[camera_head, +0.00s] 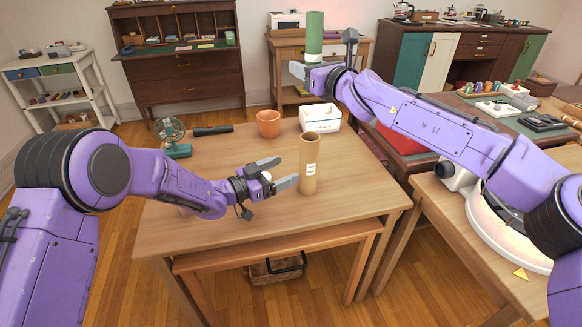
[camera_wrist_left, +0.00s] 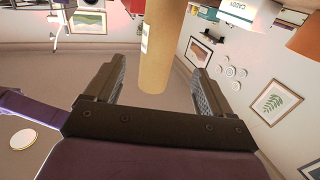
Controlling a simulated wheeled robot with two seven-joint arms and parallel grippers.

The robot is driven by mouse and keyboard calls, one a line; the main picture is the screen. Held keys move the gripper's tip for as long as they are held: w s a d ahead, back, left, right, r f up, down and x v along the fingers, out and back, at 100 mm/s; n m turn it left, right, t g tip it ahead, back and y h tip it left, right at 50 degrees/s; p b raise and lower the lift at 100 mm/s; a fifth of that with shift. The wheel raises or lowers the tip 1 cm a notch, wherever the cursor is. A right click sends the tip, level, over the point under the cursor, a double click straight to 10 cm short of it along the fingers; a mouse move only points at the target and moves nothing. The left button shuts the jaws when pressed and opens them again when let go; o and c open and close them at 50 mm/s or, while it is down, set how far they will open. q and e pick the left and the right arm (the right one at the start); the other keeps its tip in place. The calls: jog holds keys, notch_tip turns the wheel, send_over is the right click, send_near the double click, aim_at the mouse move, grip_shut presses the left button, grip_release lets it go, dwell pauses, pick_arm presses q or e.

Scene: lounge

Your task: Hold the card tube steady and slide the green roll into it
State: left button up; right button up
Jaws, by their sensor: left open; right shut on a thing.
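The card tube (camera_head: 308,165) is a tan cylinder with a white label, standing upright on the wooden table (camera_head: 230,225). My left gripper (camera_head: 281,172) is open just left of the tube, its fingers pointing at it. In the left wrist view the tube (camera_wrist_left: 163,45) shows in line with the gap between the open fingers (camera_wrist_left: 157,72); the fingers are not closed on it. The green roll (camera_head: 314,35) is upright, high above the table's far side. My right gripper (camera_head: 308,70) is shut on its lower end. The roll is well above and behind the tube, apart from it.
A terracotta pot (camera_head: 268,124) and a white caddy (camera_head: 320,118) stand behind the tube. A small green fan (camera_head: 172,140) and a dark cylindrical object (camera_head: 212,130) are at the back left. The table's front is clear.

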aim_at(314, 158)
pick_arm(q)
jog(key=x, duration=1.1)
jog(key=shift+d, duration=0.15)
jog(key=c, duration=1.1)
jog(key=shift+w+f, duration=0.1)
pick_arm(e)
jog(key=shift+n+g+y, duration=0.3)
jog(key=shift+y, duration=0.1)
jog(key=f, duration=0.8)
jog(key=shift+w+d+f, duration=0.2)
jog(key=shift+d+f, duration=0.1)
jog(key=shift+f, duration=0.1)
jog(key=shift+s+a+r, duration=0.15)
jog(key=shift+s+r, duration=0.05)
jog(key=shift+r, duration=0.3)
jog(key=shift+s+a, duration=0.15)
jog(key=shift+f, duration=3.4)
